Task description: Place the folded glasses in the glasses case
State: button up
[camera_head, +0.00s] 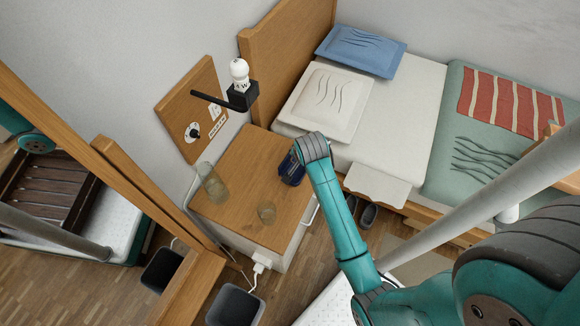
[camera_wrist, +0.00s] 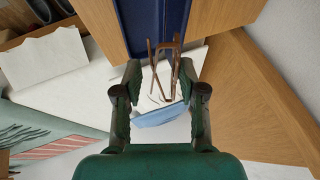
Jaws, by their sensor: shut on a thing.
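The folded glasses (camera_wrist: 151,53) have a thin brown frame. In the wrist view they stand between the fingers of my gripper (camera_wrist: 160,72), which is shut on them. The lenses are hard to make out. The dark blue glasses case (camera_head: 291,169) lies on the wooden nightstand top (camera_head: 240,165), near its bed side. It also shows in the wrist view (camera_wrist: 137,25), at the top, just beyond the fingertips and partly behind the glasses. I cannot tell whether the glasses touch the case. In the head view my wrist hides the fingers and the glasses.
A lamp (camera_head: 240,80) juts out on the wall above. The bed, with a white pillow (camera_head: 325,100) and a blue pillow (camera_head: 361,50), is to the right. The nightstand's middle is clear.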

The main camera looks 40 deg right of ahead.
send_over(298, 173)
jog(key=s, duration=0.1)
jog(key=f, duration=0.9)
jog(key=shift+a+f, duration=0.15)
jog(key=shift+a, duration=0.25)
jog(key=shift+s+f, duration=0.2)
jog(key=shift+f, duration=0.4)
jog(key=shift+c, duration=1.2)
jog(key=shift+o, duration=0.9)
jog(key=shift+s+f, duration=0.1)
jog(key=shift+f, duration=0.2)
jog(key=o, duration=1.1)
jog(key=shift+a, duration=0.1)
jog(key=shift+c, duration=0.2)
jog(key=shift+w+r, duration=0.25)
